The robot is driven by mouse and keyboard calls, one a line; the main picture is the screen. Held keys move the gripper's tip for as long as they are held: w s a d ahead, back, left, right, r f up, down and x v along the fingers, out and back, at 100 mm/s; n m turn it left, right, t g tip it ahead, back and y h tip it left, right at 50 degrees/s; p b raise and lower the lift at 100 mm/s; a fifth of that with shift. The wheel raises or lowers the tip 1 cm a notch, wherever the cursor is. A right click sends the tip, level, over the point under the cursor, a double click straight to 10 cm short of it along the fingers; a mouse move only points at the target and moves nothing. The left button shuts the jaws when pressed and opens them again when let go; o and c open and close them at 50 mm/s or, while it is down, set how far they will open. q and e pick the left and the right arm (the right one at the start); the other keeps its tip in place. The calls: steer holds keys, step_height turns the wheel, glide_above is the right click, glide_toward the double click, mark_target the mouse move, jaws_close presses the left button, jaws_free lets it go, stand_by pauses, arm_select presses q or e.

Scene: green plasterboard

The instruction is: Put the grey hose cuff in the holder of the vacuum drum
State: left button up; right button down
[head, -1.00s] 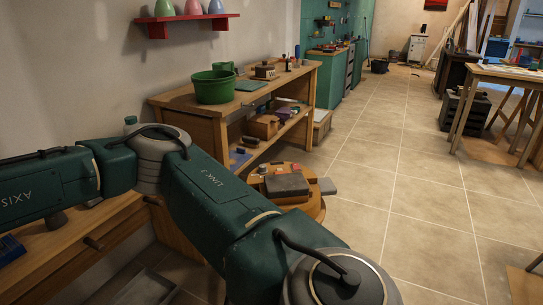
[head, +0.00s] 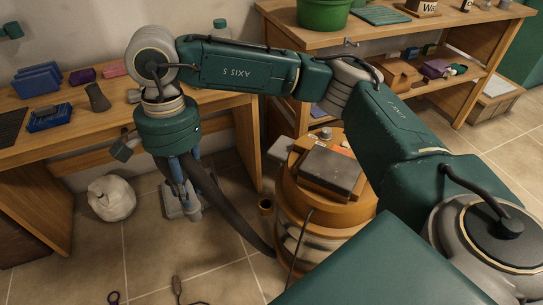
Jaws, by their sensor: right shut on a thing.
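My right gripper (head: 183,203) hangs pointing down in the gap left of the vacuum drum, its fingers partly behind the hose. It is shut on the end of a dark grey hose (head: 220,205), which I take to be the cuff end; the cuff itself is mostly hidden at the fingers. The hose slopes down right to the foot of the orange-brown vacuum drum (head: 292,205). The drum stands on the floor, right of the gripper and apart from it. I cannot make out the holder. My left gripper is not in view.
A workbench (head: 75,148) at left carries blue boxes (head: 38,80) and a dark tapered piece (head: 97,97). A white bag (head: 112,198) lies on the floor. A grey block (head: 331,168) lies on the drum top. A cord (head: 299,245) hangs before the drum. Floor at front left is mostly clear.

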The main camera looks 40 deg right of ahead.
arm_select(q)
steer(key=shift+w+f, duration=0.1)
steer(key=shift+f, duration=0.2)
arm_select(e)
steer(key=w+d+f+m+t, duration=0.1)
steer(key=w+d+f+m, duration=0.2)
steer(key=d+f+m, duration=0.5)
steer(key=w+d+f+m+t+h, duration=0.1)
steer(key=w+d+f+m, duration=0.2)
steer(key=d+f+m, duration=0.5)
steer(key=d+m, duration=0.7)
steer(key=shift+m, duration=0.4)
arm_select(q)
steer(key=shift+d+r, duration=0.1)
arm_select(e)
steer(key=shift+d, duration=0.1)
arm_select(q)
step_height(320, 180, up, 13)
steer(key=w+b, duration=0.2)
steer(key=b, duration=0.1)
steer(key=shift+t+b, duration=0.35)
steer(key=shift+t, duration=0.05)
arm_select(e)
steer(key=shift+s+f, duration=0.1)
steer(key=shift+f, duration=2.8)
